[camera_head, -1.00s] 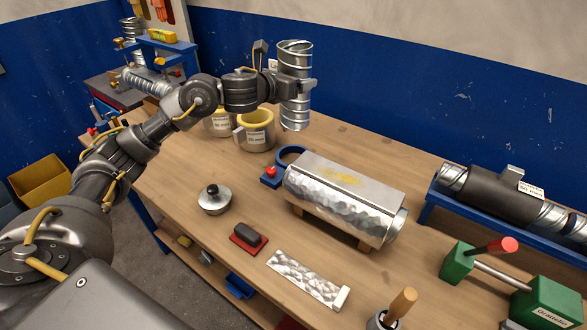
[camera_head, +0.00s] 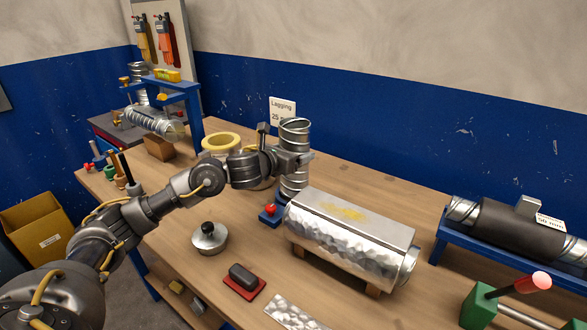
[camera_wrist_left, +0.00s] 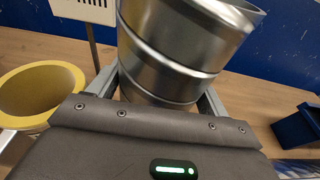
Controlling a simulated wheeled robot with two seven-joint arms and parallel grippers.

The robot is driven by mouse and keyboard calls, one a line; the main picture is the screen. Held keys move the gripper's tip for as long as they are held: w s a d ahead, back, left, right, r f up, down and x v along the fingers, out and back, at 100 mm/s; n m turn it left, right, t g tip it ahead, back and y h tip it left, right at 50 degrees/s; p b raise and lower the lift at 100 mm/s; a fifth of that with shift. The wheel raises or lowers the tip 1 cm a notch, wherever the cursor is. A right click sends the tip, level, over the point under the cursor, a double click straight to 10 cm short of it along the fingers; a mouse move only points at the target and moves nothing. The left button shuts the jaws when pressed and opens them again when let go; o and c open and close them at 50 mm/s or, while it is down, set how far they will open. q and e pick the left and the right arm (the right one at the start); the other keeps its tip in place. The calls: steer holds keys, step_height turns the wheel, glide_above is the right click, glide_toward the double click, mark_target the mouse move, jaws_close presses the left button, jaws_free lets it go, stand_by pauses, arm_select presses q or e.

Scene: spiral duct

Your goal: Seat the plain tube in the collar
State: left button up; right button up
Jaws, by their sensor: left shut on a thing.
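My left gripper (camera_head: 291,160) is shut around a silvery ribbed metal tube (camera_head: 294,135), which stands nearly upright. In the left wrist view, the tube (camera_wrist_left: 170,60) sits between my two fingers. The tube's lower end is over or at the blue collar clamp (camera_head: 268,217), which has a red knob and stands beside the dimpled metal jacket. The collar's ring is mostly hidden behind the tube and the jacket. I cannot tell whether the tube's end is inside it. My right gripper is not in view.
The dimpled metal jacket (camera_head: 350,232) lies close to the right of the tube. A yellow lagging ring (camera_head: 221,141) stands behind my left wrist. A round lidded pot (camera_head: 208,238) and a red-based block (camera_head: 243,280) are in front. A blue rack (camera_head: 440,238) holds a dark sleeved duct at right.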

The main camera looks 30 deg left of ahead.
arm_select(q)
step_height(320, 180, down, 4)
steer(key=shift+r, duration=0.15)
stand_by(0.3)
steer(key=shift+f, duration=0.2)
steer(key=o, duration=1.2)
